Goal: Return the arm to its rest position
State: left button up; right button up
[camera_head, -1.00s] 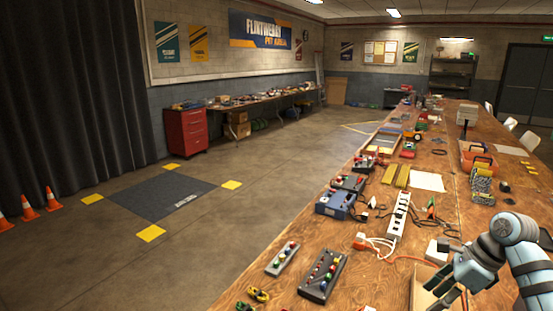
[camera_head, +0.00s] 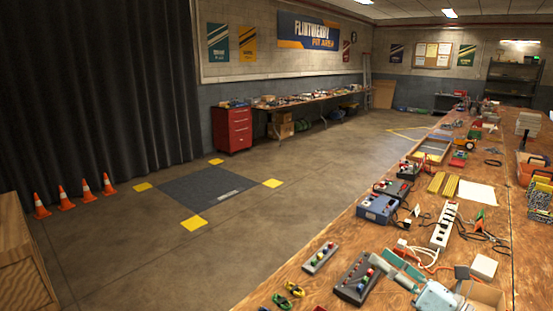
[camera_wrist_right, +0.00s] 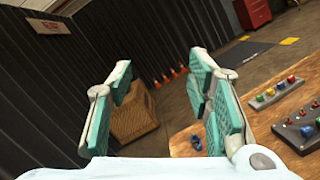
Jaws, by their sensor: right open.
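My right gripper (camera_head: 388,268) shows at the lower right of the head view, over the near part of the workbench (camera_head: 325,288). Its teal-padded fingers are spread apart. In the right wrist view the same gripper (camera_wrist_right: 160,88) is open, with nothing between its pads. Beyond the fingers, the wrist view shows dark curtain, floor and the bench corner. My left gripper is in neither view.
A dark button box (camera_head: 355,279) and a grey button strip (camera_head: 319,259) lie near the right gripper. A white power strip (camera_head: 444,225) is farther back. A wooden crate (camera_head: 22,265) stands at far left. The floor mat (camera_head: 208,187) area is clear.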

jog(key=s+d+f+m+t+h, duration=0.2)
jog(key=d+m+h, duration=0.2)
jog(key=m+h, duration=0.5)
jog(key=s+d+f+m+t+h, duration=0.25)
jog(key=d+m+h, duration=0.2)
jog(key=m, duration=0.85)
jog(key=s+d+f+m+g+h, duration=0.1)
jog(key=s+f+m+g+h, duration=0.1)
jog(key=s+f+m+g, duration=0.4)
jog(key=s+f+m+g+h, duration=0.2)
jog(key=f+m, duration=0.2)
jog(key=f, duration=0.3)
jog(key=s+a+f+m+g+y, duration=0.2)
jog(key=s+a+f+g, duration=0.3)
jog(key=s, duration=0.4)
jog(key=s+a+f+m+g+y, duration=0.2)
jog(key=s+a+f+g+y, duration=0.15)
jog(key=s+f, duration=0.45)
jog(key=s+d+f+g+h+b, duration=0.1)
jog(key=s+f+b, duration=0.1)
jog(key=f, duration=0.9)
jog(key=s+d+f+b, duration=0.1)
jog(key=s+f, duration=0.1)
jog(key=f, duration=0.9)
jog(key=s+f+g+b, duration=0.1)
jog(key=s+f+b, duration=0.1)
jog(key=s+f, duration=1.1)
jog(key=shift+d+f+m, duration=0.2)
jog(key=shift+d+m, duration=0.1)
jog(key=shift+m, duration=0.1)
